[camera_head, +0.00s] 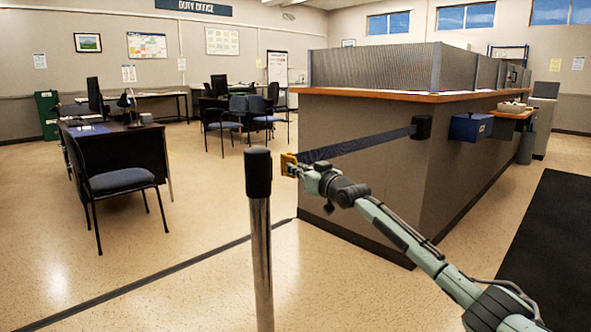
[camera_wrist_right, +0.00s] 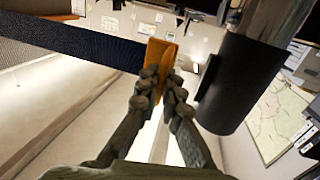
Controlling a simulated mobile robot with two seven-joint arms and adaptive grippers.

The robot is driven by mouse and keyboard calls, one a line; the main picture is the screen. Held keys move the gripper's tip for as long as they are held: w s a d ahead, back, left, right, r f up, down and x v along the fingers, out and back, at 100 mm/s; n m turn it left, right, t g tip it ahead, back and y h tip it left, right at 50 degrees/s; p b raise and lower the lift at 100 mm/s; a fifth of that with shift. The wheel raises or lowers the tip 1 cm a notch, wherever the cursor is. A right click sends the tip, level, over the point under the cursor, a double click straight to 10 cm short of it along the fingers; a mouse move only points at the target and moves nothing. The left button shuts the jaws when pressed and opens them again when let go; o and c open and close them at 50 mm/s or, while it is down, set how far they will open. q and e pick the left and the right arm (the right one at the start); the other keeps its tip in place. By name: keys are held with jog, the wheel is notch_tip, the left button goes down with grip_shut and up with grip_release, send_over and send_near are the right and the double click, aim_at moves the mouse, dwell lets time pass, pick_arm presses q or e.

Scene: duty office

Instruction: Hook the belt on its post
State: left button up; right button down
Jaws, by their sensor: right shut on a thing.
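The post (camera_head: 262,240) is a chrome pole with a black cap (camera_head: 258,173), standing upright left of my right gripper. In the right wrist view the black cap (camera_wrist_right: 240,85) is close on the right, with a gap between it and the fingers. The dark blue belt (camera_head: 365,143) stretches from the belt end to a black wall box (camera_head: 421,127) on the counter. My left gripper is not in view.
The counter (camera_head: 385,190) with a wooden top stands behind and right of my right arm. A blue bin (camera_head: 470,127) hangs on its right side. A blue chair (camera_head: 120,182) and desk are at left. The floor around the post is clear.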

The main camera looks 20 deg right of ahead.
jog(key=c, duration=1.9)
grip_release()
jog(key=shift+a, duration=0.1)
jog(key=shift+c, duration=0.2)
